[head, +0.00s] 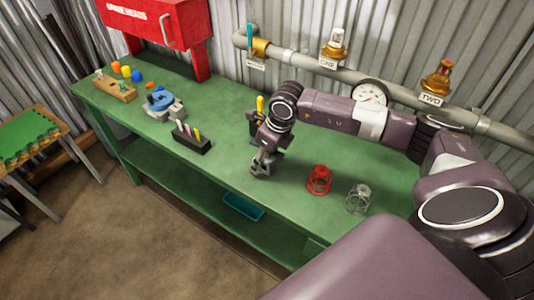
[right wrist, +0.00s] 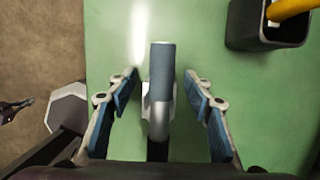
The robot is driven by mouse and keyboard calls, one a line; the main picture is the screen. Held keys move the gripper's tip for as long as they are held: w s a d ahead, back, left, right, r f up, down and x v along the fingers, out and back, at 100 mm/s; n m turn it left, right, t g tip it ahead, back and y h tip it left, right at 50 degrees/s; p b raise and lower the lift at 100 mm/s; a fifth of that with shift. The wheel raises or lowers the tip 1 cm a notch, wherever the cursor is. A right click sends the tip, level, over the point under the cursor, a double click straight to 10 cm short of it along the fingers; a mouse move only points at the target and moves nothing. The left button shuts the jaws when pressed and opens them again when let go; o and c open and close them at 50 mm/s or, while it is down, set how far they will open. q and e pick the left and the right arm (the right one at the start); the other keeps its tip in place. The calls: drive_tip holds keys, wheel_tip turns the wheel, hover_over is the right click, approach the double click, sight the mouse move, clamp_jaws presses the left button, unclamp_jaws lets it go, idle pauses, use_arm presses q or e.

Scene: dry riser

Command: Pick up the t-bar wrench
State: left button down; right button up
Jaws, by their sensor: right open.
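My right gripper (head: 264,163) is low over the front part of the green workbench (head: 225,165) in the head view. In the right wrist view its fingers (right wrist: 160,76) are open. A blue-grey bar (right wrist: 161,70) with a metal part (right wrist: 158,112) under it lies between them, with gaps on both sides; it appears to be the handle of the t-bar wrench. The wrench's lower part is hidden, and in the head view I cannot make it out behind the gripper.
A dark holder (right wrist: 268,28) with a yellow handle (right wrist: 290,8) stands close by. A red cage (head: 319,180) and a grey cage (head: 360,199) stand to the right. A black block (head: 192,142) with coloured pieces stands to the left. A pipe with valves runs behind.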

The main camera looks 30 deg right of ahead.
clamp_jaws()
use_arm(q)
drive_tip(key=shift+w, duration=0.2)
use_arm(e)
drive_tip(key=shift+r, duration=0.1)
